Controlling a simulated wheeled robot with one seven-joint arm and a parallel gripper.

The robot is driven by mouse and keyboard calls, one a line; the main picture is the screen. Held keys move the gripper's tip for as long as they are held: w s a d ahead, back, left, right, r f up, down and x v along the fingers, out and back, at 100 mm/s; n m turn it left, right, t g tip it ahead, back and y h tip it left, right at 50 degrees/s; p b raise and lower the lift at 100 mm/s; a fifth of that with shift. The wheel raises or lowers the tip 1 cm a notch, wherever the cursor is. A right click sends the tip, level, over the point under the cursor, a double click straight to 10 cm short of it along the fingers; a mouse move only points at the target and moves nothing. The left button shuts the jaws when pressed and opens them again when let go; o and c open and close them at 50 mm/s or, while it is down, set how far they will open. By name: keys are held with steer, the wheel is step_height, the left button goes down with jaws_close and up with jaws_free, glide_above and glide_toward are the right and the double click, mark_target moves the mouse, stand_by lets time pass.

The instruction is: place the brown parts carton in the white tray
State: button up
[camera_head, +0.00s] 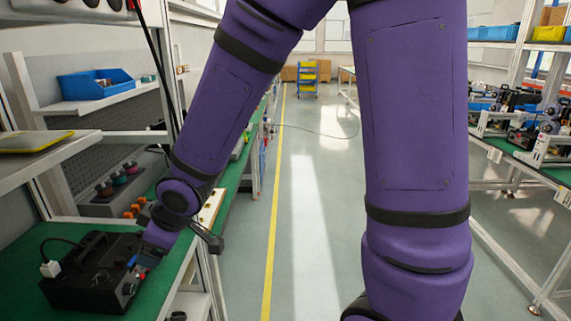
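My purple arm reaches down to the left over the green bench. Its end, with my gripper (137,266), is low beside a black device box; it is small and partly hidden, and I cannot tell whether it is open or shut. I make out no brown parts carton near my gripper. A pale flat thing (212,206) lies on the bench just behind my wrist, partly covered by my arm; I cannot tell whether it is the white tray.
The black device box (92,283) with a white plug stands on the green bench (25,245). A blue bin (97,84) sits on a shelf above. Brown boxes (297,73) and a blue-yellow rack (307,82) are far back.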

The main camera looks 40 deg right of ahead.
steer(key=s+d+r+m+h, duration=0.4)
steer(key=s+d+r+m, duration=0.15)
steer(key=d+r, duration=0.6)
steer(key=s+d+r+m, duration=0.2)
steer(key=s+d+r, duration=0.1)
steer(key=s, duration=0.4)
steer(key=s+d+r+m+g, duration=0.1)
steer(key=s+d+r+m, duration=0.2)
steer(key=s, duration=0.4)
steer(key=shift+s+d, duration=0.3)
steer(key=shift+d, duration=0.5)
steer(key=shift+r, duration=0.1)
